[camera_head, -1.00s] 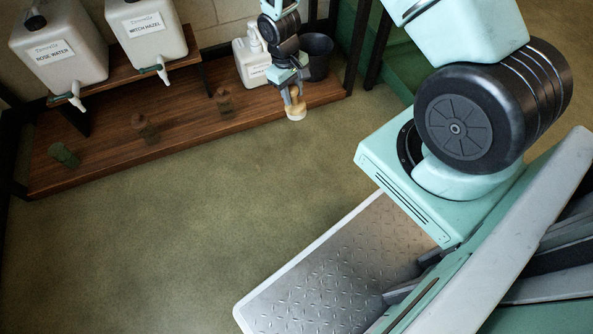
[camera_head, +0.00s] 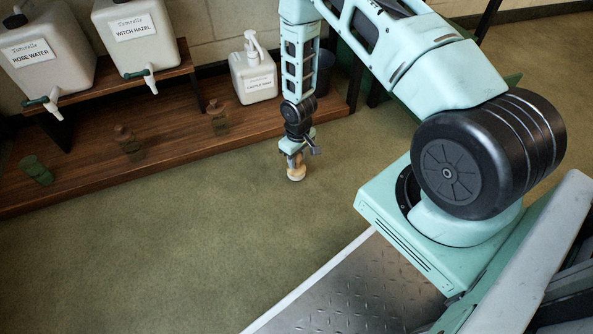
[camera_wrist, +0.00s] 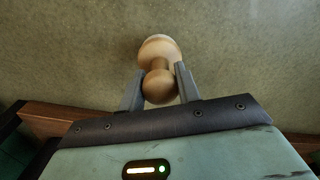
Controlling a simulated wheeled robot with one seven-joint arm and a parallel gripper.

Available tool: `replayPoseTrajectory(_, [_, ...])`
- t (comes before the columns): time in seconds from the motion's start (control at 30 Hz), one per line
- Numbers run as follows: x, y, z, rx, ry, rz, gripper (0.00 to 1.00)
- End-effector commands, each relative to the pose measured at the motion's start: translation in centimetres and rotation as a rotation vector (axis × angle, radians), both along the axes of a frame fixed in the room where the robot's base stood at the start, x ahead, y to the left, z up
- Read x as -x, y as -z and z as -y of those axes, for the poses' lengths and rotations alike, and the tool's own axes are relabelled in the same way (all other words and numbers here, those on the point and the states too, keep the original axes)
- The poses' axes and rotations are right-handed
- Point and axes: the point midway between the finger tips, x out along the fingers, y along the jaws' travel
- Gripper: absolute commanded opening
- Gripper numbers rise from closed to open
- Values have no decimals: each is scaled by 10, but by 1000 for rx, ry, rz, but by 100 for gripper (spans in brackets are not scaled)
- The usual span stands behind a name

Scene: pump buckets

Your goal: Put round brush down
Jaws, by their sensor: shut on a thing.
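The round brush (camera_head: 296,173) has a pale wooden body with a round knob and a wider, lighter end. My gripper (camera_head: 291,156) is shut on it in front of the wooden shelf, over the greenish floor. In the wrist view the brush (camera_wrist: 158,52) points away from my gripper (camera_wrist: 159,86), whose two grey fingers clasp its knob from both sides. The wide end faces the floor. I cannot tell how high the brush is above the floor.
A low wooden shelf (camera_head: 95,181) runs along the wall. It bears a white pump bottle (camera_head: 253,78), a dark bucket (camera_head: 324,72), small brown bottles (camera_head: 130,143) and a green item (camera_head: 36,170). White canisters (camera_head: 135,38) stand on a riser. Open floor (camera_head: 180,260) lies in front.

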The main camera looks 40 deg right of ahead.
Motion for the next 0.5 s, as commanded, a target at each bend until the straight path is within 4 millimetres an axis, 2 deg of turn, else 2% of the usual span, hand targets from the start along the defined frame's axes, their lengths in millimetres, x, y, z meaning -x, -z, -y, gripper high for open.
replayPoseTrajectory(0.27, [0,38,0,0,0,0,0])
replayPoseTrajectory(0.5, [0,37,0,0,0,1,0])
